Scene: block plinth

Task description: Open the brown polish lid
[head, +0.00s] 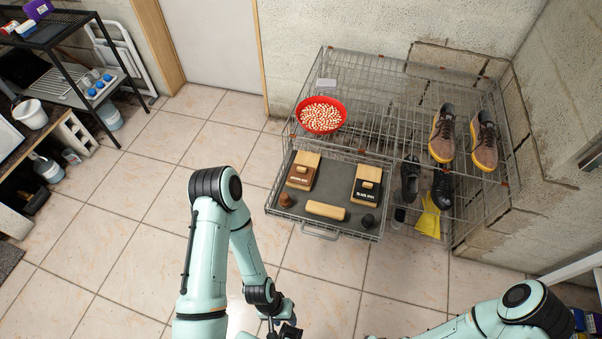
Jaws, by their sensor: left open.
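The brown polish box (299,181) stands at the back left of the pulled-out grey drawer tray (335,178). Its pale wooden lid (309,159) has a raised grip block and appears closed. A similar black polish box (366,190) stands to its right, also lidded. My left gripper (287,330) is low at the bottom edge of the head view, in front of and below the drawer, apart from the boxes. It is open, and its tips are partly cut off. My right arm comes in at bottom right; its gripper is out of the picture.
In the drawer lie a wooden brush or block (326,211), a brown knob-like item (285,200) and a dark one (368,221). Above, the wire rack (375,75) holds a red bowl (321,115) and brown shoes (442,133). Tiled floor is clear to the left.

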